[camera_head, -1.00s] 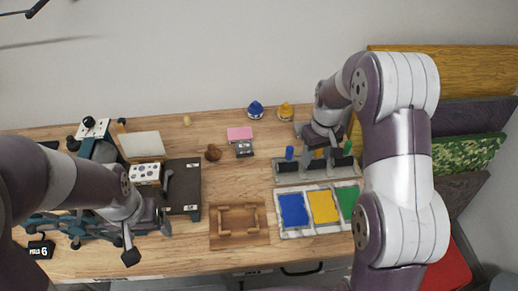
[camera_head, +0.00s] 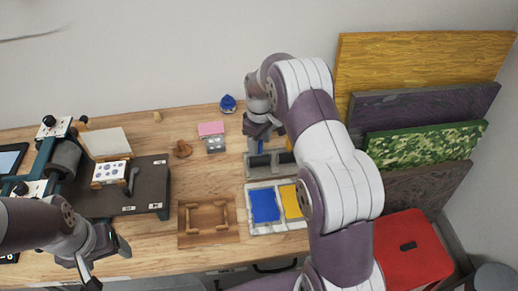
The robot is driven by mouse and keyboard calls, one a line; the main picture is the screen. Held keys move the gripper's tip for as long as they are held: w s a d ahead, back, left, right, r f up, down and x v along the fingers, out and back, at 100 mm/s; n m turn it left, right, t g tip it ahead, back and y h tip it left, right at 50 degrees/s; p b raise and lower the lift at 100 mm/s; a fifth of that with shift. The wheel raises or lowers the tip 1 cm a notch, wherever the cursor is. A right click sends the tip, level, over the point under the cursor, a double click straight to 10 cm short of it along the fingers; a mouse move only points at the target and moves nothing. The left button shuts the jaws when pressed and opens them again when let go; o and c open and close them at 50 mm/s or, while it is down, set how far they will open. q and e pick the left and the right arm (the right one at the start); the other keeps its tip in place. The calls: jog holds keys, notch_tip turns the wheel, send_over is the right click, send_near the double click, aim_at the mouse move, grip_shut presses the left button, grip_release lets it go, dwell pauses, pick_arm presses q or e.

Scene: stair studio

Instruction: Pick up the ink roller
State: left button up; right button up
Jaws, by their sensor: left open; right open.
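A grey rack (camera_head: 262,172) stands on the table behind the ink tray. My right gripper (camera_head: 264,134) is open over the back of the rack, close to the handles. I cannot tell whether it touches one. My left gripper (camera_head: 104,264) is open and empty at the table's front left.
The ink tray (camera_head: 249,191) shows blue and yellow pads in front of the rack. A wooden frame (camera_head: 207,236) lies left of it. A press (camera_head: 138,202) stands at left. A blue-lidded pot (camera_head: 228,104) is at the back. Coloured boards (camera_head: 425,58) and a red stool (camera_head: 430,262) are at right.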

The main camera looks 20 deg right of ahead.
notch_tip(320, 180, down, 2)
jog(key=shift+a+f, duration=0.1)
jog(key=shift+f, duration=0.1)
jog(key=shift+w+f, duration=0.1)
jog(key=shift+f, duration=0.1)
pick_arm(q)
jog(key=shift+r, duration=0.4)
pick_arm(e)
grip_shut()
pick_arm(q)
jog(key=shift+f, duration=0.1)
pick_arm(e)
jog(key=shift+r, duration=0.15)
jog(key=shift+r, duration=0.4)
notch_tip(320, 180, up, 3)
jog(key=shift+f+b, duration=0.1)
jog(key=shift+b, duration=0.65)
pick_arm(q)
notch_tip(320, 180, down, 4)
jog(key=shift+r+b, duration=0.15)
jog(key=shift+b, duration=1)
pick_arm(e)
jog(key=s+d+r, duration=0.3)
jog(key=s+r, duration=0.4)
jog(key=s, duration=0.4)
jog(key=shift+s+d, duration=0.15)
jog(key=shift+d, duration=0.05)
jog(key=shift+r, duration=0.1)
